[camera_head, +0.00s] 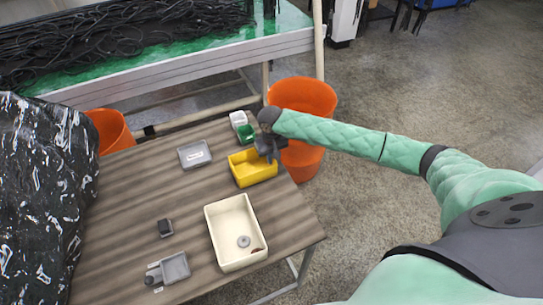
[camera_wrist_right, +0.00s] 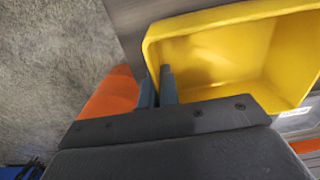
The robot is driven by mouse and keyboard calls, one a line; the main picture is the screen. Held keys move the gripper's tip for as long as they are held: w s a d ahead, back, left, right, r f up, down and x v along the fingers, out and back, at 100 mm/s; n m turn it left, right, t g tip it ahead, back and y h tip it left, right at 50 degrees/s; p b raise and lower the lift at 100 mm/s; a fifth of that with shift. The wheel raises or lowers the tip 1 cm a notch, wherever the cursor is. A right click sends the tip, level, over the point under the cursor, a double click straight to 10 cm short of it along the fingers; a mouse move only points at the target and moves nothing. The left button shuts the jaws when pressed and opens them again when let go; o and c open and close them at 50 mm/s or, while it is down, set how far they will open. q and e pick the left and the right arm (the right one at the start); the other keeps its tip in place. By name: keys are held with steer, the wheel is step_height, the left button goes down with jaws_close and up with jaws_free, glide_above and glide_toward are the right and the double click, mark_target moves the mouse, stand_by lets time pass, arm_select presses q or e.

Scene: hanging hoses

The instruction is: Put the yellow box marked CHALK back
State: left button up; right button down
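The yellow box (camera_head: 252,170) is an open bin at the right edge of the wooden table; no CHALK lettering is readable on it. It also shows in the right wrist view (camera_wrist_right: 225,55), open and empty inside. My right gripper (camera_head: 268,152) is at the box's right side. In the wrist view its two fingers (camera_wrist_right: 157,85) are close together, one outside and one inside the box wall, apparently pinching it. I cannot tell whether the box touches the table. My left gripper is not in view.
A cream tray (camera_head: 214,238) holding a grey ring stands in front. Green (camera_head: 245,133) and white (camera_head: 238,119) boxes stand behind. An orange bin (camera_head: 303,95) stands beyond the right edge.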

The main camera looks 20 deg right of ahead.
steer(key=shift+s, duration=0.1)
steer(key=c, duration=2)
jaws_free()
steer(key=shift+f, duration=0.15)
steer(key=o, duration=0.4)
steer(key=shift+c, duration=0.2)
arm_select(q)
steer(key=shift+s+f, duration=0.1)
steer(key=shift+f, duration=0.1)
